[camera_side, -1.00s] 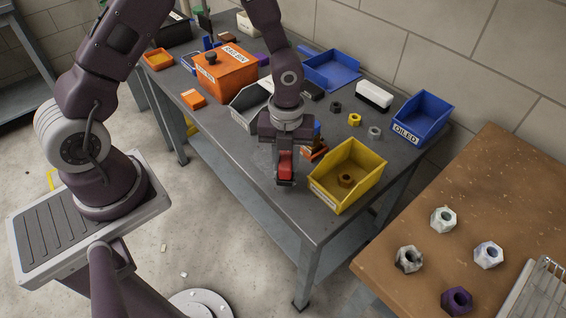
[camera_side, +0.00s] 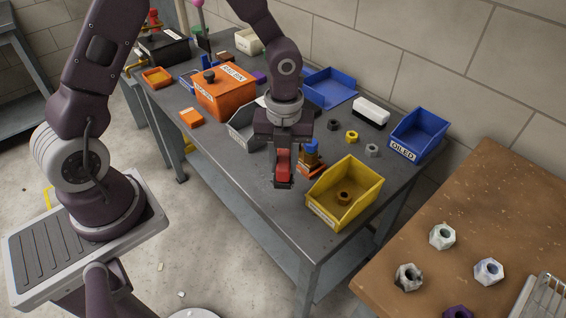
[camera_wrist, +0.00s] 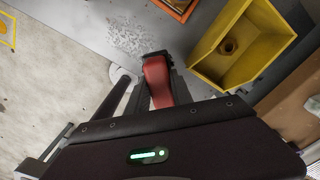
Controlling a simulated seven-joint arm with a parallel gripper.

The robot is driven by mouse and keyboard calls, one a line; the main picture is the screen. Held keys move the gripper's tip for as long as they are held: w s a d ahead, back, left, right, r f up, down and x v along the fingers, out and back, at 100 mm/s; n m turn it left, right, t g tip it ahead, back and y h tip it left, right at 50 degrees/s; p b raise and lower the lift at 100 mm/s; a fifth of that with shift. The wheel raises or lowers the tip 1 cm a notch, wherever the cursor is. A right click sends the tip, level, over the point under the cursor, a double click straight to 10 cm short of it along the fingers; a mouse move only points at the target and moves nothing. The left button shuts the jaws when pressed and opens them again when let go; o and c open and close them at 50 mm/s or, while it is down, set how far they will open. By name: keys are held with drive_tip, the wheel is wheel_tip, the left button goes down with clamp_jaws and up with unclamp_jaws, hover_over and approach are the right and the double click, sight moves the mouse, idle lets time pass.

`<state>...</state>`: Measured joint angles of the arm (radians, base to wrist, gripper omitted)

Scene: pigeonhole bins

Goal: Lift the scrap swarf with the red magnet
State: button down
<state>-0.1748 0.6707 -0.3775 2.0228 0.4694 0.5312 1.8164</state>
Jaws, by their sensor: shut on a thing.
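My gripper (camera_side: 283,180) is shut on the red magnet (camera_side: 283,162) and holds it over the front part of the grey bench. In the wrist view the red magnet (camera_wrist: 158,82) sits between the fingers, with a dark end pointing away from me. The scrap swarf (camera_wrist: 130,37) is a patch of fine grey specks on the bench, just beyond and left of the magnet's tip in that view. I cannot tell the exact height of the magnet above the bench. In the side view the swarf is not clear.
A yellow bin (camera_side: 346,195) holding a brown nut stands close right of my gripper. An orange-based item with a blue top (camera_side: 311,158) is just behind. A blue bin (camera_side: 417,135) labelled OILED and several loose nuts lie farther right. The bench's front edge is near.

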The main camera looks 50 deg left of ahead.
drive_tip(key=a+n, duration=0.1)
drive_tip(key=n, duration=0.1)
drive_tip(key=a+n, duration=0.1)
drive_tip(key=n, duration=0.1)
drive_tip(key=a+f+n, duration=0.1)
drive_tip(key=n, duration=0.1)
drive_tip(key=shift+w+a+n, duration=0.1)
drive_tip(key=shift+w+n, duration=0.2)
drive_tip(key=shift+n, duration=0.1)
drive_tip(key=f, duration=0.2)
drive_tip(key=f+n, duration=0.1)
drive_tip(key=f, duration=0.1)
drive_tip(key=a+f+n, duration=0.1)
drive_tip(key=f, duration=0.1)
drive_tip(key=a, duration=0.4)
drive_tip(key=shift+w, duration=0.1)
drive_tip(key=shift+a, duration=0.5)
drive_tip(key=shift+f, duration=0.65)
